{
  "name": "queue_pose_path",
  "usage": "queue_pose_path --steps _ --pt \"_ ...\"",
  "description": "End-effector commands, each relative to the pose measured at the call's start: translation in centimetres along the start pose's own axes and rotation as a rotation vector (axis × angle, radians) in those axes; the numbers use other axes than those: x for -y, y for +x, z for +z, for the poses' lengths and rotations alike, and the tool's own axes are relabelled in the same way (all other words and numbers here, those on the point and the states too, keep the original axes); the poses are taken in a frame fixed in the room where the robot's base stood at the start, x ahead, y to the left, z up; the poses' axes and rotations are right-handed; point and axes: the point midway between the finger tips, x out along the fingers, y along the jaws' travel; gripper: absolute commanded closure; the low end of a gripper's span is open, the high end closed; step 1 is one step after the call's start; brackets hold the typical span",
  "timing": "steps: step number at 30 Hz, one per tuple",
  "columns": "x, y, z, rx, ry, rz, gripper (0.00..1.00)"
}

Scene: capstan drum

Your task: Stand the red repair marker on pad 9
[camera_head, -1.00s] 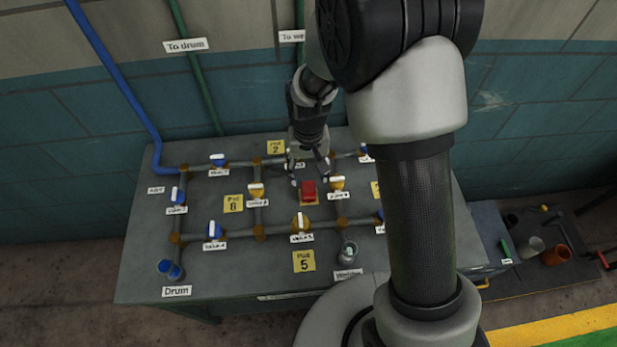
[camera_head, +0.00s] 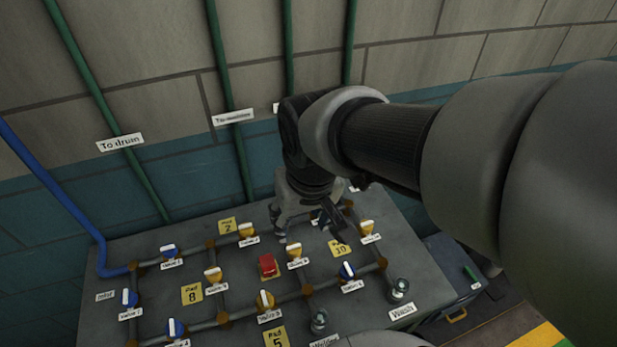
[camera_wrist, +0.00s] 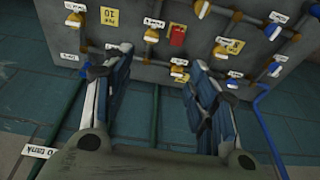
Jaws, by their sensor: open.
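The red repair marker (camera_head: 267,265) is a small red block on the grey bench, among the pipes and valves. A yellow edge shows at its base, but I cannot read a number there. In the wrist view the marker (camera_wrist: 177,35) shows beyond my gripper, with yellow next to it. My gripper (camera_head: 311,236) is open and empty, behind and to the right of the marker and apart from it. Its two spread fingers (camera_wrist: 158,62) also show in the wrist view, with nothing between them.
Yellow pads 2 (camera_head: 228,226), 8 (camera_head: 191,293), 5 (camera_head: 276,337) and 10 (camera_head: 339,249) lie on the bench (camera_head: 115,255). Pipes with blue and orange valves run between them. Glass jars (camera_head: 401,286) stand at the front right. A tiled wall with pipes rises behind.

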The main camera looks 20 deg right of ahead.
Motion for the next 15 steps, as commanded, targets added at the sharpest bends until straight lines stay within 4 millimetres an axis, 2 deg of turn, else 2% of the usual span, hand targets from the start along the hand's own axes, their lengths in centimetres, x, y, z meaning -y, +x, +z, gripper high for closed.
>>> queue_pose_path --steps 1,6,10,15 --pt "-0.6 -1.7 1.3 -0.037 0.004 0.001 0.47" --pt "-1.8 -4.8 5.7 -0.109 0.002 0.011 0.47" --pt "-2.2 -5.7 7.8 -0.143 0.0 0.017 0.47" --pt "-2.5 -6.0 8.8 -0.158 -0.001 0.021 0.47"
